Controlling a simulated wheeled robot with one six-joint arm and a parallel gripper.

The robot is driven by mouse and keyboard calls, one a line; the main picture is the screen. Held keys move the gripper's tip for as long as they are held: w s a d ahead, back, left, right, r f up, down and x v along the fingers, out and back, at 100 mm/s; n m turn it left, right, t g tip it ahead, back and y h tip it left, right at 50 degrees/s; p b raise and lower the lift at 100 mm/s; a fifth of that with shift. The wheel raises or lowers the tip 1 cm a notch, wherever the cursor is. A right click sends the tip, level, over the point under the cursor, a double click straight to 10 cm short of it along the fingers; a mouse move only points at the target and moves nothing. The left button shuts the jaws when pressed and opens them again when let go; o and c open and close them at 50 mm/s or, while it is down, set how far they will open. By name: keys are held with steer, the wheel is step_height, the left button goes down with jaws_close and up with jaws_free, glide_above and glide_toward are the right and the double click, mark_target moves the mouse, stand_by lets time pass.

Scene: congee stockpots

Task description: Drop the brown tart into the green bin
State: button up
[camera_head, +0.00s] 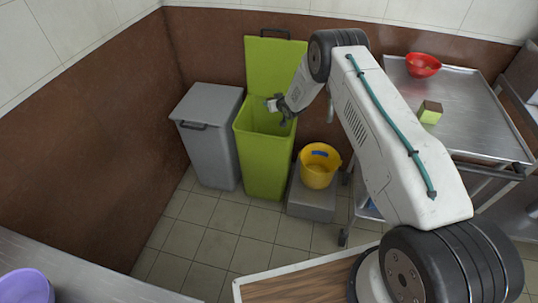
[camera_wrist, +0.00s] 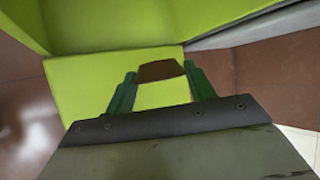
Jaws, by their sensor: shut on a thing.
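My gripper (camera_wrist: 160,80) is shut on the brown tart (camera_wrist: 160,71), which shows between its green fingertips in the wrist view. Yellow-green shows between the fingers below the tart. In the head view my gripper (camera_head: 279,107) is over the mouth of the green bin (camera_head: 265,160), whose lid stands open against the wall. The tart is not clear in that view. The bin's green inside walls (camera_wrist: 80,85) surround much of the wrist view.
A grey bin (camera_head: 208,140) with a shut lid stands left of the green bin. A yellow bucket (camera_head: 319,170) sits on a grey block at right. A metal table (camera_head: 465,110) holds a red bowl (camera_head: 423,65) and a brown-and-green block (camera_head: 429,112). A purple bowl (camera_head: 25,287) is at lower left.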

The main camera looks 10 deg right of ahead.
steer(key=o, duration=1.1)
steer(key=shift+c, duration=0.2)
steer(key=shift+s, duration=0.1)
steer(key=v, duration=0.7)
steer(key=shift+s+r, duration=0.2)
steer(key=shift+s, duration=0.1)
steer(key=shift+f, duration=0.1)
